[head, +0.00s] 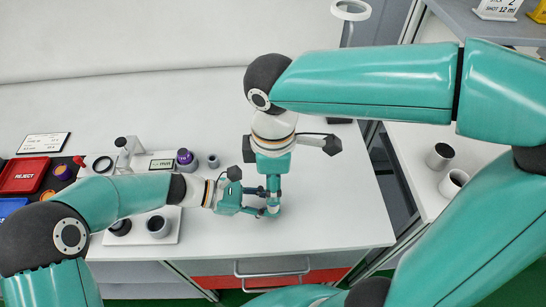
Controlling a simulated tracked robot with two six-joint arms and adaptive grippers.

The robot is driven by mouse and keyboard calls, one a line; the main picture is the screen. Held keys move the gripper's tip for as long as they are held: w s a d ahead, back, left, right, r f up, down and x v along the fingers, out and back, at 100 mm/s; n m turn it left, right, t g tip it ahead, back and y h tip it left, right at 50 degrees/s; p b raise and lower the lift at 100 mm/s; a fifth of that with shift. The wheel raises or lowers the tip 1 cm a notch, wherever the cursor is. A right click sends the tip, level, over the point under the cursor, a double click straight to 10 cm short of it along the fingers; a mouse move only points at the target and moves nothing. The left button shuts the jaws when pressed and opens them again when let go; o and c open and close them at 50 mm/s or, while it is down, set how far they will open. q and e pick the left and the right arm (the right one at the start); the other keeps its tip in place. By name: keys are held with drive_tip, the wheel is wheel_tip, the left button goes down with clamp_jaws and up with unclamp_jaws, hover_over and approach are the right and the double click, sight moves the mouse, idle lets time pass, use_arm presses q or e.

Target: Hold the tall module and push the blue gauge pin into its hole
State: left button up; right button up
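My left gripper (262,211) reaches in from the left, low over the white table, with its fingertips at the spot where my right gripper ends. My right gripper (273,204) points straight down there, and the two overlap in the picture. I cannot make out the tall module or the blue gauge pin; if they are at this spot, the fingers hide them. Whether either gripper is open or shut on something is too small and covered to tell.
A white plate (171,237) with dark cups lies left of the grippers. Behind it are a small display (161,164), a purple-topped item (185,157) and a grey cup (212,160). A red reject tray (24,175) is far left. The table's right part (345,205) is clear.

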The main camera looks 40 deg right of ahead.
wheel_tip(320, 180, up, 8)
drive_tip(key=shift+r, duration=0.1)
idle(0.4)
use_arm(q)
drive_tip(key=o, duration=1)
